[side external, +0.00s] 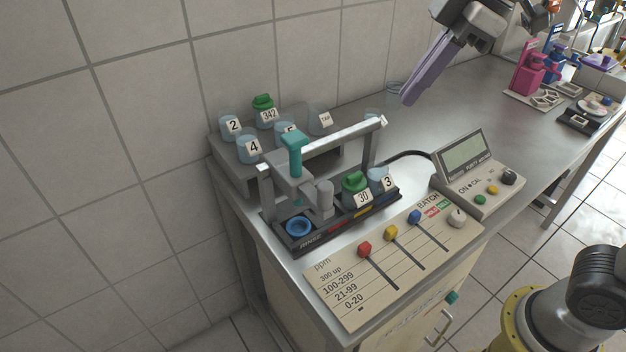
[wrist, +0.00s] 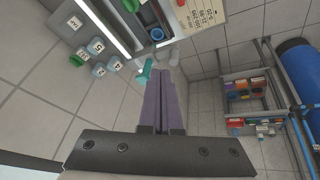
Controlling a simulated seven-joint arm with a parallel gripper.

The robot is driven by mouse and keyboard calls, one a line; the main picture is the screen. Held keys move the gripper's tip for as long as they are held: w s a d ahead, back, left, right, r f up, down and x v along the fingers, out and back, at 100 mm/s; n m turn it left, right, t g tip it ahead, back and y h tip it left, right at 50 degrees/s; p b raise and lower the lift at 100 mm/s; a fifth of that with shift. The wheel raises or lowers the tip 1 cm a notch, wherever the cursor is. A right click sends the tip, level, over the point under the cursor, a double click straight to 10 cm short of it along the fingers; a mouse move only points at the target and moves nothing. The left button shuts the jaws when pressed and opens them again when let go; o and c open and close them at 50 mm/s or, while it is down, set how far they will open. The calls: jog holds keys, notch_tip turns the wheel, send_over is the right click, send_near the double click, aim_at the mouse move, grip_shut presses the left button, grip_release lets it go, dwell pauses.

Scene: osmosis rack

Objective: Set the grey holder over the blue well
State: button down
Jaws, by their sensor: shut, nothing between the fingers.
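The grey holder (side external: 304,188) hangs from the silver rail of the rack, with a teal handle (side external: 292,155) on top and a grey cylinder on its right side. The handle also shows in the wrist view (wrist: 144,73). The blue well (side external: 298,227) is a round ring at the left end of the dark tray, by the RINSE label. The holder is above and slightly right of it; exact alignment is unclear. My gripper (side external: 408,100) is shut and empty, high to the right of the rack. Its purple fingers (wrist: 167,70) are together in the wrist view.
The tray also holds a green-capped jar marked 30 (side external: 356,187) and a cup marked 3 (side external: 380,180). Several numbered cups stand on a grey step (side external: 232,168) behind the rail.

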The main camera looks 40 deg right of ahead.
jog(key=w+a+f+n+g, duration=0.1)
jog(key=w+a+f, duration=0.1)
jog(key=a, duration=0.4)
jog(key=w+a+f+n+g, duration=0.1)
jog(key=w+a+f+n, duration=0.1)
jog(key=a, duration=0.5)
jog(key=shift+w+a+f+g, duration=0.15)
jog(key=shift+w+f+g, duration=0.25)
jog(key=shift+w+f, duration=0.25)
notch_tip(320, 180, down, 9)
jog(key=shift+d+f, duration=0.15)
jog(key=shift+d, duration=0.25)
jog(key=shift+d, duration=0.1)
